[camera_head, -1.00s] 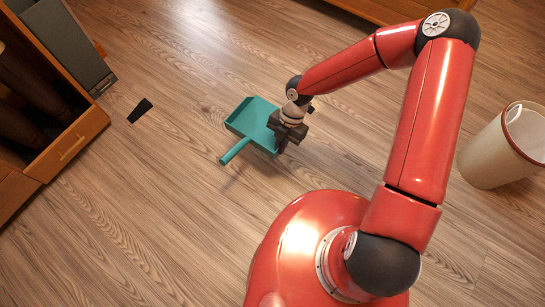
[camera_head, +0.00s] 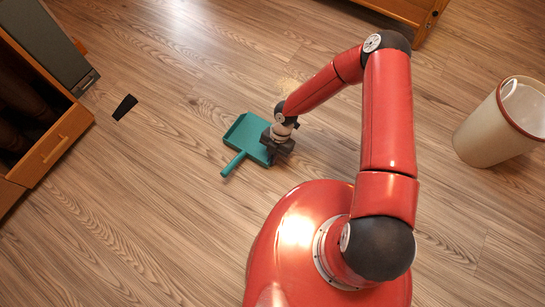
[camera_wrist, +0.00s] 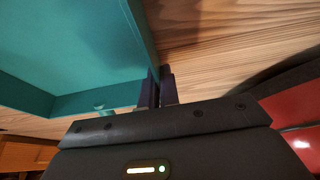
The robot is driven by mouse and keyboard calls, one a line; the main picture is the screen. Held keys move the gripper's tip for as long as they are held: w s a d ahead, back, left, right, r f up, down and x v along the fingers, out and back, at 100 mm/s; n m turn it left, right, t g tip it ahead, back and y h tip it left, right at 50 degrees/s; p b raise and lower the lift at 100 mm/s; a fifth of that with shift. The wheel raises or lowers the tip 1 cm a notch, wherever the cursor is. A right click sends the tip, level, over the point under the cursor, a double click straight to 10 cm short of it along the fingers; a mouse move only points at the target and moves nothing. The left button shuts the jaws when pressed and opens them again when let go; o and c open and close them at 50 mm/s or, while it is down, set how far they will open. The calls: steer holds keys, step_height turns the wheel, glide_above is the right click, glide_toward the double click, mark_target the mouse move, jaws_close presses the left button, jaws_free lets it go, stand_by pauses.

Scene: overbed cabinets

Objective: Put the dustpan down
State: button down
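The teal dustpan (camera_head: 243,134) is left of my gripper in the head view, its handle pointing to the lower left. My gripper (camera_head: 271,159) is at the pan's right side, near the front of my red base. In the wrist view, the dustpan (camera_wrist: 70,45) fills the upper left. The two dark fingers of my gripper (camera_wrist: 160,88) are close together on either side of its thin side wall and appear shut on it. The dustpan seems low over the floor; whether it touches is unclear. My wrist hides part of its right edge.
A small black object (camera_head: 124,107) lies on the wood floor to the left. A wooden cabinet (camera_head: 52,147) stands at the left edge. A cream bin (camera_head: 490,132) stands at the right. A light brown patch (camera_head: 288,85) shows behind my arm. Floor around the dustpan is clear.

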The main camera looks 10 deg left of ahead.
steer(key=shift+f, duration=0.25)
steer(key=shift+f, duration=0.1)
steer(key=c, duration=1.6)
jaws_free()
steer(key=shift+c, duration=0.2)
steer(key=p+v, duration=0.2)
steer(key=v, duration=1)
